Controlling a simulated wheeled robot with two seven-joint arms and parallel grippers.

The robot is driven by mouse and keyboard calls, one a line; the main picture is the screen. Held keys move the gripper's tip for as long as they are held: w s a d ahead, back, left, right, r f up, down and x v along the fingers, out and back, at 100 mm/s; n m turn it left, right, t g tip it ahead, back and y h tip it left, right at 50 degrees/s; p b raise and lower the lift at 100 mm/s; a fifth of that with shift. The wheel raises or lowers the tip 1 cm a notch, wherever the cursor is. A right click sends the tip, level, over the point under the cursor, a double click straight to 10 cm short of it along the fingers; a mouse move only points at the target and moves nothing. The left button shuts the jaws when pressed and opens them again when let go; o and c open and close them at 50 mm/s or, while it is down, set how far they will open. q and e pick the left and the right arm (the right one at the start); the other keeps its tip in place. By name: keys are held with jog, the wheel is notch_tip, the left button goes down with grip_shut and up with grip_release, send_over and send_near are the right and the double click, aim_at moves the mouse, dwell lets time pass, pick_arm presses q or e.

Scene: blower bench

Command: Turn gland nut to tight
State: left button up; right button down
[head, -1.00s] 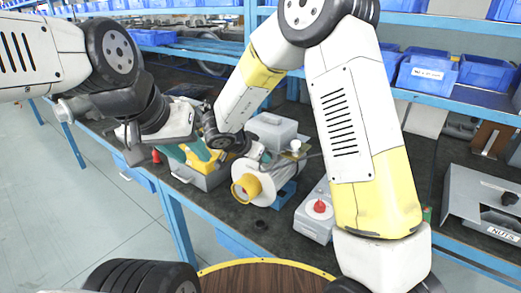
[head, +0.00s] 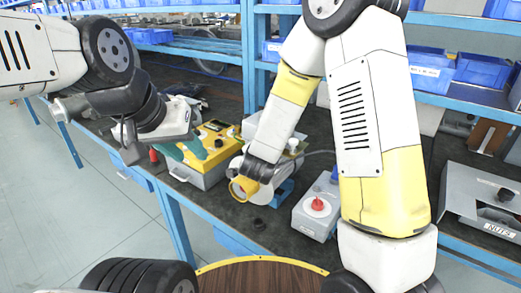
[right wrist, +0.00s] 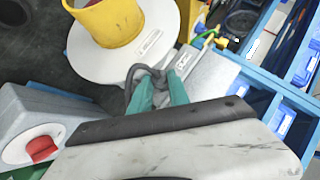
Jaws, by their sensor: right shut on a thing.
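The blower is grey-white with a yellow outlet ring (head: 243,188) and sits mid-bench; its body (right wrist: 118,55) and ring show large in the right wrist view. In that view my right gripper (right wrist: 153,88) has teal fingers shut on a small dark grey part (right wrist: 140,74) beside the blower body, with a dark cable at it. This looks like the gland nut, but the fingers hide much of it. In the head view my right wrist covers the right gripper. My left gripper (head: 186,150) hangs over the yellow-topped case, its teal fingers apart, and appears empty.
A grey control box with a red knob (head: 317,204) stands right of the blower. The yellow-topped case (head: 213,140) stands left of it. A grey NUTS bin (head: 482,205) is at the right. Blue bins (head: 425,75) fill the shelf behind.

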jog(key=shift+d, duration=0.1)
dwell(0.5)
jog(key=c, duration=1.5)
grip_release()
